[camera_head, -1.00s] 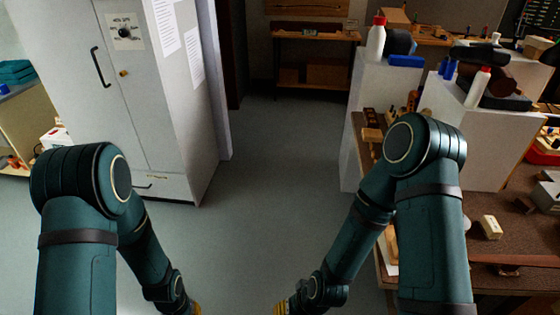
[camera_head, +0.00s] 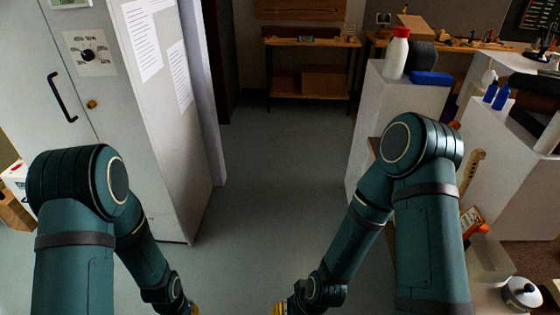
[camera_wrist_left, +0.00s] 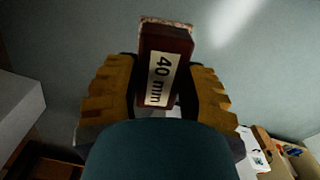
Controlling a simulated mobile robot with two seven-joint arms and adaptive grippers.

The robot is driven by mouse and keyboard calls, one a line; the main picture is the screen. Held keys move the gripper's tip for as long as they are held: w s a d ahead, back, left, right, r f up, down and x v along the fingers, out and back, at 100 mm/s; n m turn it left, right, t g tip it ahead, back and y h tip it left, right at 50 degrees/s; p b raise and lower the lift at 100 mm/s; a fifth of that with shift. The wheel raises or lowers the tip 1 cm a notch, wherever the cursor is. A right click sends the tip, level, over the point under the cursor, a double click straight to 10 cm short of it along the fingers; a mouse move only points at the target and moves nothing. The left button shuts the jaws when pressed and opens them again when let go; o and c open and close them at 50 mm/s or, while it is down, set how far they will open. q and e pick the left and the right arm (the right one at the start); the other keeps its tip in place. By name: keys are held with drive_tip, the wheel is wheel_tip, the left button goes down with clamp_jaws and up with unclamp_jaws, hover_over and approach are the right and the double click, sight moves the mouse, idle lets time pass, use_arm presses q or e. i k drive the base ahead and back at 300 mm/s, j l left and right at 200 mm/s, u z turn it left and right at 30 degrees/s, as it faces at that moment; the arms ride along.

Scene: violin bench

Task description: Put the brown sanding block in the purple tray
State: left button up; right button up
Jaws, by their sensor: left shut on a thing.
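In the left wrist view, my left gripper (camera_wrist_left: 164,88) is shut on a dark brown block (camera_wrist_left: 168,42). The block has a pale label reading "40 mm" and a rough light-coloured end, and it sits between the two yellow ridged fingers, held above the grey floor. In the head view, only a yellow sliver of my left gripper (camera_head: 195,310) shows at the bottom edge. A yellow sliver of my right gripper (camera_head: 279,309) also shows there; its fingertips are cut off. I see no purple tray in either view.
A tall grey cabinet (camera_head: 150,150) stands at the left. White pedestals (camera_head: 400,115) with a red-capped bottle (camera_head: 396,54) and blue items stand at the right. A low wooden bench (camera_head: 310,43) stands at the back. The grey floor (camera_head: 285,170) between is clear.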

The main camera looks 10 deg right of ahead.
sight(449, 119)
drive_tip(key=i+z, duration=0.25)
drive_tip(key=i, duration=0.3)
drive_tip(key=i+z, duration=0.25)
drive_tip(key=i, duration=2.85)
drive_tip(key=i+z, duration=0.2)
drive_tip(key=i, duration=0.4)
drive_tip(key=i+j+z, duration=0.15)
drive_tip(key=i, duration=0.45)
drive_tip(key=i+l+z, duration=0.1)
drive_tip(key=z, duration=0.3)
drive_tip(key=i+z, duration=0.35)
drive_tip(key=i+j+z, duration=0.1)
drive_tip(key=z, duration=0.3)
drive_tip(key=i+l+z, duration=0.1)
drive_tip(key=i+z, duration=0.15)
drive_tip(key=z, duration=0.15)
drive_tip(key=i+z, duration=0.5)
drive_tip(key=z, duration=0.25)
drive_tip(key=i+j+z, duration=0.1)
drive_tip(key=z, duration=1.15)
drive_tip(key=i+j, duration=0.05)
